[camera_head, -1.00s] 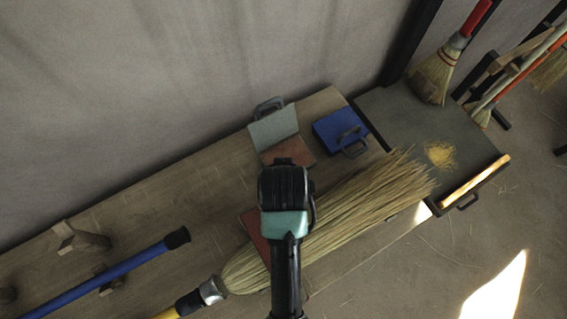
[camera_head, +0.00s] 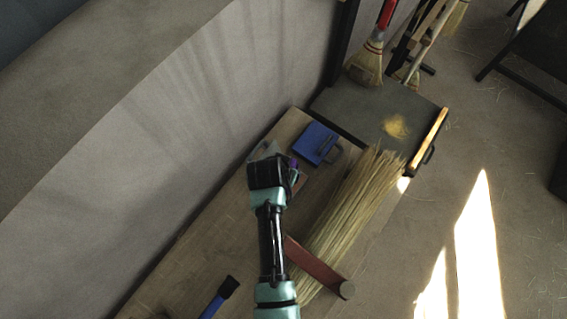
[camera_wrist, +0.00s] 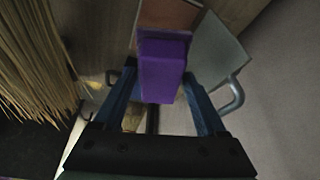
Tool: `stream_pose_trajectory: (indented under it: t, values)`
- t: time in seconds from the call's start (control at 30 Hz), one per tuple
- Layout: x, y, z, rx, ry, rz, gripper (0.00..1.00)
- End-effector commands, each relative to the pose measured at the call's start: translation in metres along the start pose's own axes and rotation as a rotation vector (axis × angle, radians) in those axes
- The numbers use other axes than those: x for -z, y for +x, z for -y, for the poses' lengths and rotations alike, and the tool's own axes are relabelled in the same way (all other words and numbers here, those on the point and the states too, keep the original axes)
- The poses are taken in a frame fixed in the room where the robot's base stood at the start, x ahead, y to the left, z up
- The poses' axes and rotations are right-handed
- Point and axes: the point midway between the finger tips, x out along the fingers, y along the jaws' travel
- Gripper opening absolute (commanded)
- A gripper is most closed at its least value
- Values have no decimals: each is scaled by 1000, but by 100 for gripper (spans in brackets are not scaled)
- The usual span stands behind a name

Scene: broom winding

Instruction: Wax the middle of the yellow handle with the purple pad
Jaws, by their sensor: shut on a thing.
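The purple pad (camera_wrist: 163,68) is between the two blue fingers of my gripper (camera_wrist: 160,82) in the wrist view. The gripper is shut on it. In the head view my gripper (camera_head: 272,172) is over the bench beside the broom, and only a sliver of purple shows at its right side. The broom's straw bristles (camera_head: 350,205) lie along the bench to the right of my arm. They also show at the left of the wrist view (camera_wrist: 30,65). My arm hides part of the broom.
A blue pad (camera_head: 315,143) with a handle lies beyond my gripper. A grey pad (camera_wrist: 214,50) and a reddish one (camera_wrist: 172,13) lie close by the purple pad. A reddish-brown bar (camera_head: 318,266) crosses the broom. A blue handle (camera_head: 213,304) is at the bottom.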

Motion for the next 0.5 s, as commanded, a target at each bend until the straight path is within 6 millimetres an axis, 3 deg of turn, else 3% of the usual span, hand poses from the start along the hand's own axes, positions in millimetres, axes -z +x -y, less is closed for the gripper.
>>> stream_pose_trajectory:
  t: [0.27,0.5]
  values:
    - [-3,10,0,-3,7,-2,30]
    - [-13,32,0,-2,7,-2,30]
